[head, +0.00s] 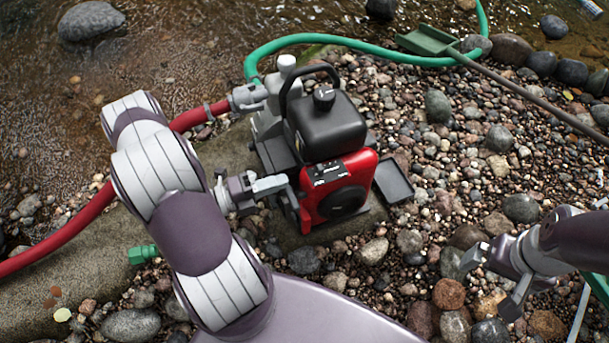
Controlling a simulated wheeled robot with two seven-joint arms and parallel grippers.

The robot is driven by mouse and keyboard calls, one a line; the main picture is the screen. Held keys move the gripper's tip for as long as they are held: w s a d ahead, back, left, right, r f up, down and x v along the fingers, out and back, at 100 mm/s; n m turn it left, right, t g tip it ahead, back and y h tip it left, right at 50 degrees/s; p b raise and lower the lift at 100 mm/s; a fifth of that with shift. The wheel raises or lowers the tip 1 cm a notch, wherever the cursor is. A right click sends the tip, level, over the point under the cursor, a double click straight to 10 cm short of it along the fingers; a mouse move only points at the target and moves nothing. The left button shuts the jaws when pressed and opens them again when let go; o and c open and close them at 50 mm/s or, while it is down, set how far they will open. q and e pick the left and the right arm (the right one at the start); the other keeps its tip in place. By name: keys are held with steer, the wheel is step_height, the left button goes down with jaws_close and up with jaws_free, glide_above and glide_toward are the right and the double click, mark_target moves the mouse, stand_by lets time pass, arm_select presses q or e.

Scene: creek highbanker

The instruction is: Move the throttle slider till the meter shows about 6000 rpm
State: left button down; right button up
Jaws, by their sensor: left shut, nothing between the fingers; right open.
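The red and black engine pump (338,185) stands on a flat stone in the middle of the head view. A dark control panel with small light marks (329,173) sits on the top front edge of its red housing. The throttle slider and the rpm figure are too small to make out. My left gripper (284,183) is shut, with its fingertips close to the left side of the red housing near the panel. I cannot tell whether it touches. My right gripper (488,284) is open and empty over the pebbles at the lower right.
A red hose (62,236) and a green hose (330,39) join the pump. A black tray-like piece (394,181) lies at its right. A green scoop (428,40) with a long handle lies at the upper right. A green fitting (142,254) lies at the left. Pebbles surround the pump.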

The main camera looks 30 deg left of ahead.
mark_target(317, 169)
arm_select(q)
steer(key=b+x, duration=0.2)
steer(key=x, duration=0.4)
steer(key=shift+w+d, duration=0.25)
steer(key=shift+w, duration=0.05)
steer(key=shift+w+d, duration=0.15)
steer(key=shift+w+d+r+p, duration=0.15)
steer(key=shift+w+d+p, duration=0.1)
steer(key=shift+p, duration=0.1)
steer(key=shift+w+d, duration=0.1)
steer(key=shift+w, duration=0.05)
